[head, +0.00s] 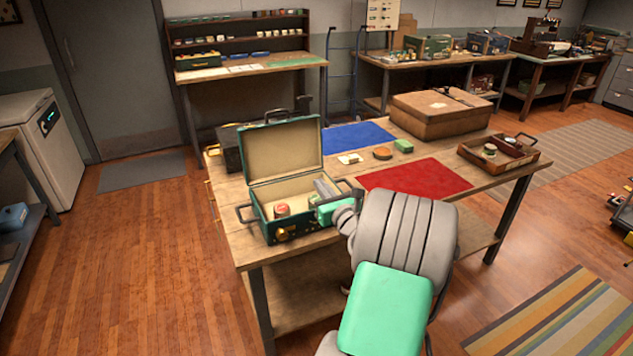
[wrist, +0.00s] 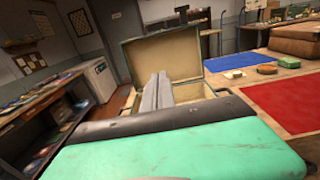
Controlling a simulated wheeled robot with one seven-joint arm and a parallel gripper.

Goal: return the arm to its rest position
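My arm reaches from the bottom of the head view over the wooden table (head: 258,256). My gripper (head: 322,188) is at the open green case (head: 258,222), over its right part. In the wrist view my gripper (wrist: 158,82) shows two grey fingers side by side with no visible gap, and nothing shows held between them. The case lid stands upright behind them (wrist: 163,56). A small round red-topped tin (head: 282,210) is inside the case, left of my gripper. My gripper and arm partly hide the case's right side.
On the table lie a blue mat (head: 358,136), a red mat (head: 415,177), a brown box (head: 440,115), a small green block (head: 403,146), a round brown item (head: 382,153) and a wooden tray (head: 522,160). The floor at left (head: 140,260) is clear.

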